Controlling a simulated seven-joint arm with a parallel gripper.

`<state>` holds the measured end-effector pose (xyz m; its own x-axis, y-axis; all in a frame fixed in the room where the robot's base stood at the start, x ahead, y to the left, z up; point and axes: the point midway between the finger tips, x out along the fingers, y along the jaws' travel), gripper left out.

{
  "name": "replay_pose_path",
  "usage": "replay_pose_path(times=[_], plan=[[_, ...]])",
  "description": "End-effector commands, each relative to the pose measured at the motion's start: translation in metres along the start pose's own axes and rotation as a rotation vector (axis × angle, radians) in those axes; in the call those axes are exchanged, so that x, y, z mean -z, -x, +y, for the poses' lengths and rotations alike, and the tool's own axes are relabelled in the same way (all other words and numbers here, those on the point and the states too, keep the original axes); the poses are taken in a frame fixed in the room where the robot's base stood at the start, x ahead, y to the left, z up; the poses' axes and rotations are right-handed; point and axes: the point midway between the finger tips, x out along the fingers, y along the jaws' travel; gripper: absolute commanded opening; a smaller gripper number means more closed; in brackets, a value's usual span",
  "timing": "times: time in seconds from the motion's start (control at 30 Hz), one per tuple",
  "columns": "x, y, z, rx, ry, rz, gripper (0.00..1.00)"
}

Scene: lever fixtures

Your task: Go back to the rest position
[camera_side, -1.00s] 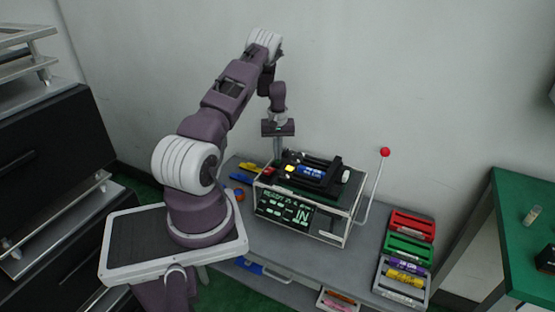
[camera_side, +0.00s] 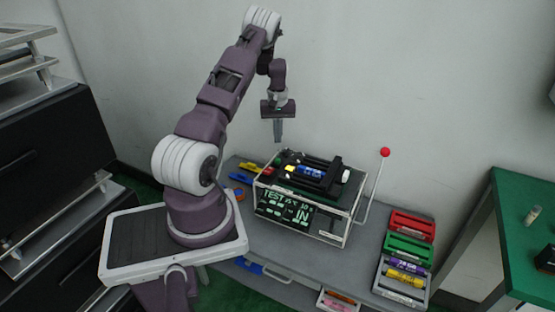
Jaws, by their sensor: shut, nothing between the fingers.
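My gripper (camera_side: 278,138) hangs pointing down above the left back part of the lever fixture, apart from it. Its fingers are together with nothing between them. The fixture (camera_side: 305,207) is a boxy device with a pale metal frame and a dark top. A blue cylinder (camera_side: 312,173) lies in the holder on top. The front screen (camera_side: 286,208) shows green text with "TEST" and "IN". A lever with a red ball knob (camera_side: 385,152) stands up at the fixture's right side.
The fixture stands on a grey table (camera_side: 290,255). A rack (camera_side: 404,260) with red, green, purple and yellow items is at the right. Blue and yellow tools (camera_side: 243,175) lie at the left back. A green-topped bench (camera_side: 520,205) is at far right.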

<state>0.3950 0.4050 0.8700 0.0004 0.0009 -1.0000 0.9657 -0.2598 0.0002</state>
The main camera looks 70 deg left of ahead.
Motion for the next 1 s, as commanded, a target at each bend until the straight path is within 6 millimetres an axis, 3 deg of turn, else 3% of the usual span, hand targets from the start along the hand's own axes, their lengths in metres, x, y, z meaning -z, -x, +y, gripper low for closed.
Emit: replay_pose_path(times=[0.47,0.53,0.6,0.67,0.77,0.8,0.87,0.9,0.97,1.0], plan=[[-0.001,0.004,0.001,0.0,0.0,-0.001,0.0],[-0.004,0.016,0.009,-0.01,-0.017,0.007,0.0],[-0.018,0.046,0.032,-0.034,-0.064,0.024,0.0],[-0.041,0.085,0.059,-0.067,-0.13,0.044,0.0],[-0.102,0.155,0.101,-0.126,-0.277,0.077,0.0],[-0.131,0.18,0.113,-0.148,-0.342,0.09,0.0],[-0.178,0.216,0.124,-0.181,-0.445,0.112,0.0],[-0.212,0.238,0.127,-0.201,-0.52,0.129,0.0],[-0.265,0.266,0.123,-0.231,-0.638,0.158,0.0],[-0.301,0.282,0.115,-0.25,-0.722,0.181,0.0]])
